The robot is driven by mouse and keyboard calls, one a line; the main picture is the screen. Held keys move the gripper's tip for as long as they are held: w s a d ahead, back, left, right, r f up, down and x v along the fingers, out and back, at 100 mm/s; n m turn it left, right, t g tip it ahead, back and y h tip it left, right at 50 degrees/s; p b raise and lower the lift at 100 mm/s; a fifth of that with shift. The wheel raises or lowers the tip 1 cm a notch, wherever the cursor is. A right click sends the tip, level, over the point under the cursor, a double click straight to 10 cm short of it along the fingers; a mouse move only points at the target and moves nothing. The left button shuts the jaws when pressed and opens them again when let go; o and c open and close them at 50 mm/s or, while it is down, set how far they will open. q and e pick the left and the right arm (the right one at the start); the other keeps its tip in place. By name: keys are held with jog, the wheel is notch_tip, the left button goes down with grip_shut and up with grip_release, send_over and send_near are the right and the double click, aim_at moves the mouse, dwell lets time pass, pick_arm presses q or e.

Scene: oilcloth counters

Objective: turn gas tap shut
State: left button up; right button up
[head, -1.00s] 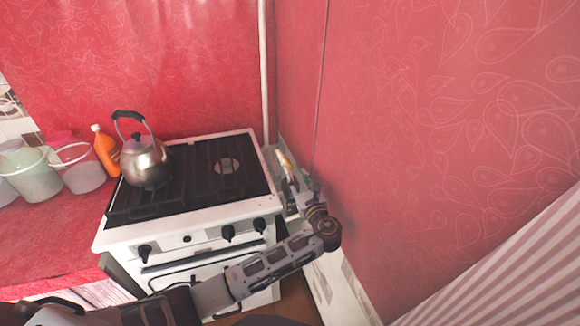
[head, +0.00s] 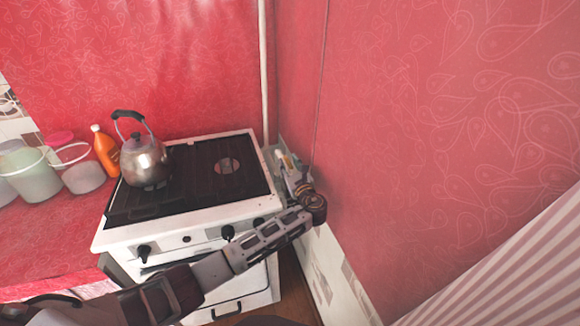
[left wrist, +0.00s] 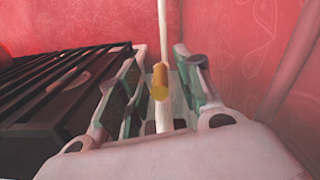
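The gas tap's yellow handle (left wrist: 160,82) shows in the left wrist view, in front of a thin white pipe (left wrist: 163,25). My left gripper (left wrist: 159,60) is open, with one finger on each side of the handle in that view. I cannot tell whether either finger touches it. In the head view my left gripper (head: 284,160) is low in the gap between the stove's right side and the red wall, and it largely hides the tap. My right gripper is not in view.
The white gas stove (head: 185,228) stands left of my left gripper, with a metal kettle (head: 144,162) on its dark grate. The red wall (head: 420,130) is close on the right. An orange bottle (head: 106,152) and several tubs stand on the counter at the left.

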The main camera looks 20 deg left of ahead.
pick_arm(q)
grip_shut()
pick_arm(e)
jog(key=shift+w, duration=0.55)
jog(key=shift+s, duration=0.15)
